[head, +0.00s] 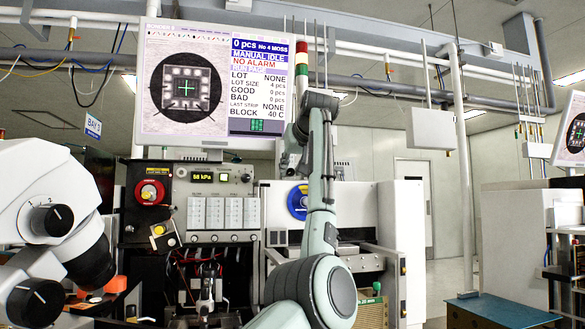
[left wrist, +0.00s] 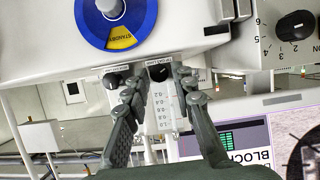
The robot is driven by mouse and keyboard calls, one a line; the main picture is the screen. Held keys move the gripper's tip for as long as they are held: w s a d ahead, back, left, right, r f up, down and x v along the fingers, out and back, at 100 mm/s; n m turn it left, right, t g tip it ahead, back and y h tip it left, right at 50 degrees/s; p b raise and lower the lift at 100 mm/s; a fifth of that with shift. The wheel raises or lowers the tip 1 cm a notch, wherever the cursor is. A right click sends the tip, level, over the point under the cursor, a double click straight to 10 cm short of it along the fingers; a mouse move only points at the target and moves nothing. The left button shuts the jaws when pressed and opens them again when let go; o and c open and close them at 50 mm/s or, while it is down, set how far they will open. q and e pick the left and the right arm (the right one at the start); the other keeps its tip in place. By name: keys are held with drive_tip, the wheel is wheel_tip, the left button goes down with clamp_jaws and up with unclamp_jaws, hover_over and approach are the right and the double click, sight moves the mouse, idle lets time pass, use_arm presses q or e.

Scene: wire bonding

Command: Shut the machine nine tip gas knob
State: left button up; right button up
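My left gripper (left wrist: 160,77) is open, with one finger on each side of this knob; contact cannot be made out. A second black knob (left wrist: 115,82) is partly behind the left finger. In the head view my left gripper (head: 288,162) is at the machine's front, above the blue dial, and hides the knob. My right gripper is in neither view.
A blue dial (left wrist: 117,12) marked STANDBY is close to the fingers; it also shows in the head view (head: 298,202). The monitor (head: 180,80) hangs above the machine. A microscope (head: 50,220) fills the left foreground.

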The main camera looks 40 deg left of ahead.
use_arm(q)
clamp_jaws()
drive_tip(key=m+g+y, duration=0.1)
drive_tip(key=m, duration=0.1)
drive_tip(key=m+y, duration=0.1)
drive_tip(key=m, duration=0.1)
drive_tip(key=shift+w+d+f+g, duration=0.1)
drive_tip(key=shift+w+d+g, duration=0.1)
drive_tip(key=shift+g, duration=0.2)
drive_tip(key=shift+o, duration=2.3)
unclamp_jaws()
